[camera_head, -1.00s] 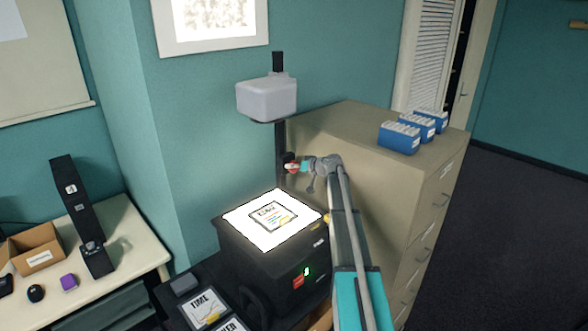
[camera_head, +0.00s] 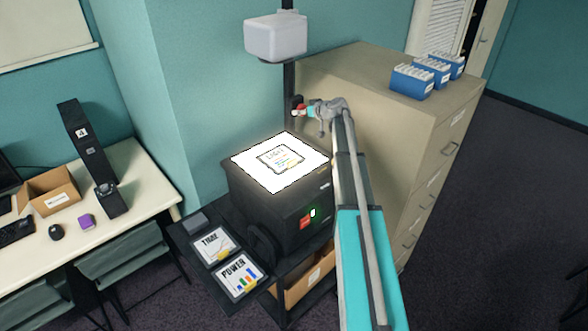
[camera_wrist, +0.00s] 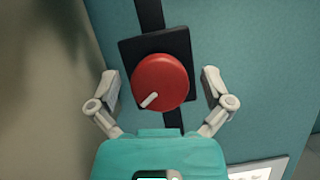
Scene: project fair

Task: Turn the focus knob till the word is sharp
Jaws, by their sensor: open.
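The red focus knob (camera_wrist: 161,82) sits on a black plate (camera_wrist: 178,45) on the projector's post, with its white pointer mark toward the lower left. It also shows small in the head view (camera_head: 299,105). My gripper (camera_wrist: 163,88) is open, one finger on either side of the knob, with gaps visible in the wrist view. The projector (camera_head: 275,200) has a bright lit top with a framed sheet (camera_head: 281,158) on it. Its pale head (camera_head: 276,36) is above on the post (camera_head: 289,80). The projected word is not visible in the head view.
A beige filing cabinet (camera_head: 370,85) stands close right of the post, with blue boxes (camera_head: 412,82) on top. Framed sheets marked TIME (camera_head: 214,246) and POWER (camera_head: 238,277) lie front left. A desk (camera_head: 125,215) is at left. Dark floor is open at right.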

